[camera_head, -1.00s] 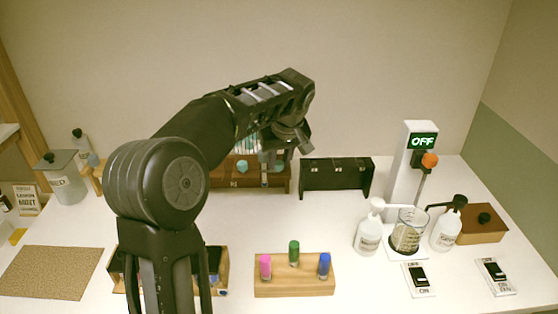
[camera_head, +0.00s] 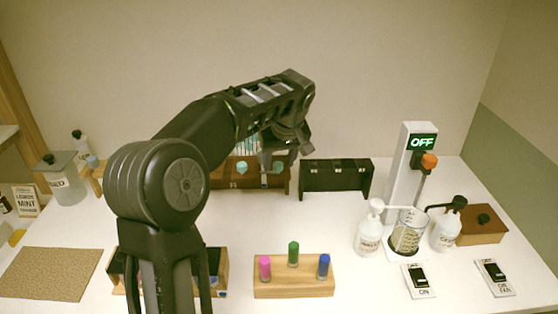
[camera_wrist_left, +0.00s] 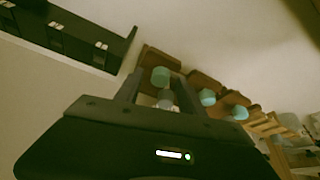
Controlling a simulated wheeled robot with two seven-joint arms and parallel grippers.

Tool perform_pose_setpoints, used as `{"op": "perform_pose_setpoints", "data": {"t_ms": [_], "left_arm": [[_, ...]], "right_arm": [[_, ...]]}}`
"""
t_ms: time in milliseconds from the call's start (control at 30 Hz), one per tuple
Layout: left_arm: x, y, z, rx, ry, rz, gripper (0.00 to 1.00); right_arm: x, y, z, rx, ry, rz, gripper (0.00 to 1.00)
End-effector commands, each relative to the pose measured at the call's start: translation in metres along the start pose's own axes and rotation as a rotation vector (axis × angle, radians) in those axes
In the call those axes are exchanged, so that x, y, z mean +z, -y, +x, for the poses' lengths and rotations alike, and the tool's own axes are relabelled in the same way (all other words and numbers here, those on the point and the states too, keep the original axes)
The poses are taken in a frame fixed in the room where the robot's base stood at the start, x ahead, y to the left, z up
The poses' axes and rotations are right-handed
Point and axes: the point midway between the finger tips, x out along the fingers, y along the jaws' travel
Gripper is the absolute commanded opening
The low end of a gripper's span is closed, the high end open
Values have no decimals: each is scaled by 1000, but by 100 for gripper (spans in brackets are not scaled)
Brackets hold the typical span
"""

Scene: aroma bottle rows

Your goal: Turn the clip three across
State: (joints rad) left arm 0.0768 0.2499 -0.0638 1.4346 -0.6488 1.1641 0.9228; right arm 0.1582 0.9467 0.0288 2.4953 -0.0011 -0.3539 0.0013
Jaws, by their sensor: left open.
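My left gripper (camera_head: 273,170) is open over the brown wooden rack (camera_head: 223,178) at the back of the table. Teal-capped bottles (camera_head: 242,167) stand in the rack, partly hidden by my arm. In the left wrist view one teal cap (camera_wrist_left: 160,76) shows just beyond and between my open fingers (camera_wrist_left: 160,92), with a grey piece below it. I cannot tell whether the fingers touch anything. A black rack (camera_head: 336,178) with small pale clip-like pieces on its top stands just right of the brown one. It also shows in the left wrist view (camera_wrist_left: 62,42). I cannot identify the clip surely.
A wooden block (camera_head: 293,288) with pink, green and blue vials stands at the front. White pump bottles (camera_head: 367,238), a beaker (camera_head: 408,232), a stand with an OFF sign (camera_head: 421,143) and switches fill the right. A cork mat (camera_head: 50,273) lies left. The table's middle is clear.

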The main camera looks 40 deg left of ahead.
Motion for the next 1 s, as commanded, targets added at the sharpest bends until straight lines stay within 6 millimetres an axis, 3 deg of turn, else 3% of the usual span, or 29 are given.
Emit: {"op": "perform_pose_setpoints", "data": {"t_ms": [167, 567, 1000], "left_arm": [[-1, -1, -14, 4, -3, -1, 46], [0, -1, -73, 3, -2, 0, 46], [0, 0, -77, 1, 0, 0, 46]], "right_arm": [[0, -1, 2, 0, 0, 0, 36], [0, -2, 5, 0, -1, 0, 36], [0, -2, 5, 0, -1, 0, 36]]}}
